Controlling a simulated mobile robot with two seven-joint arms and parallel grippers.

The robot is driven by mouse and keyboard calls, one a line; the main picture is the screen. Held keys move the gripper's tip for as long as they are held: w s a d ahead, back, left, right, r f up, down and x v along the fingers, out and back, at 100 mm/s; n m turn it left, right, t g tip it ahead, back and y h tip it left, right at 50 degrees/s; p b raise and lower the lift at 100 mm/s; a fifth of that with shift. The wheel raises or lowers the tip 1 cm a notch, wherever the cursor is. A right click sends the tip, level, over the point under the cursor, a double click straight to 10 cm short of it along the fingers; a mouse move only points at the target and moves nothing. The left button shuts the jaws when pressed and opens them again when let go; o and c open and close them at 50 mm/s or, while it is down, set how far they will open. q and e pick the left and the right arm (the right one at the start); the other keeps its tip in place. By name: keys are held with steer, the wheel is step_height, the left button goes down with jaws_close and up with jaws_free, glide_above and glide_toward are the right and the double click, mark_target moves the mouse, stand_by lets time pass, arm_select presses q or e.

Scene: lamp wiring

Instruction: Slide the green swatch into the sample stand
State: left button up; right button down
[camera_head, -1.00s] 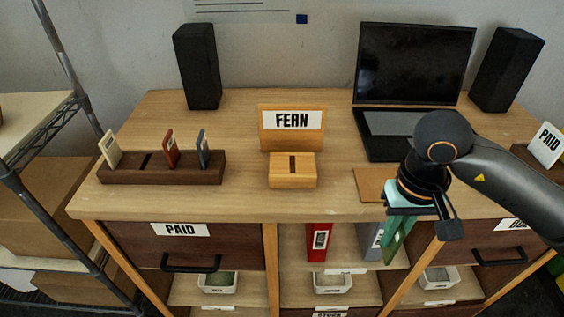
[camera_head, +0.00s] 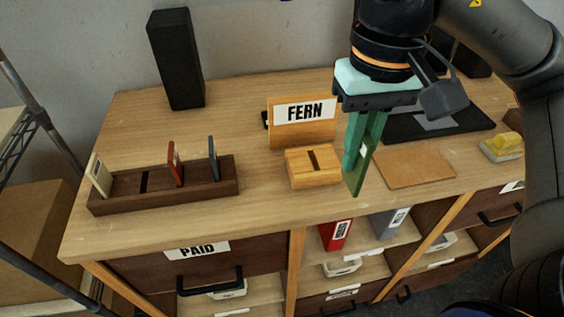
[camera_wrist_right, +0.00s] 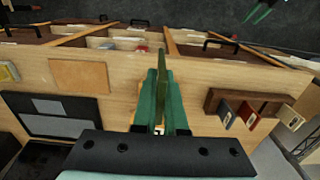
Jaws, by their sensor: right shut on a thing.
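My right gripper (camera_head: 362,145) is shut on the green swatch (camera_head: 357,180), which hangs below the green fingers, roughly upright. The swatch is just right of the small light-wood stand (camera_head: 313,178) and apart from it. The stand has one dark, empty slot in its top and sits before a FERN sign (camera_head: 302,118). In the right wrist view the swatch (camera_wrist_right: 161,65) stands edge-on between the fingers (camera_wrist_right: 161,103); the stand is hidden behind the gripper there.
A dark wooden rack (camera_head: 215,187) on the left holds white, red and blue-grey swatches, with an empty slot. A brown mat (camera_head: 415,167) lies to the right, with a laptop (camera_head: 440,122) behind it. A yellow-topped block (camera_head: 502,146) sits at the right. Desk between rack and stand is clear.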

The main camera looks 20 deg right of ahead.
steer(key=b, duration=0.1)
glide_toward(315, 148)
steer(key=s+a+f, duration=0.2)
steer(key=s+f, duration=0.1)
steer(key=shift+f, duration=1.7)
arm_select(q)
steer(key=shift+w+a+f, duration=0.2)
steer(key=shift+a+f, duration=0.25)
steer(key=shift+f, duration=0.2)
arm_select(e)
steer(key=shift+f+b, duration=0.1)
steer(key=shift+b, duration=0.25)
steer(key=c, duration=1)
jaws_free()
arm_select(q)
steer(key=shift+f, duration=0.2)
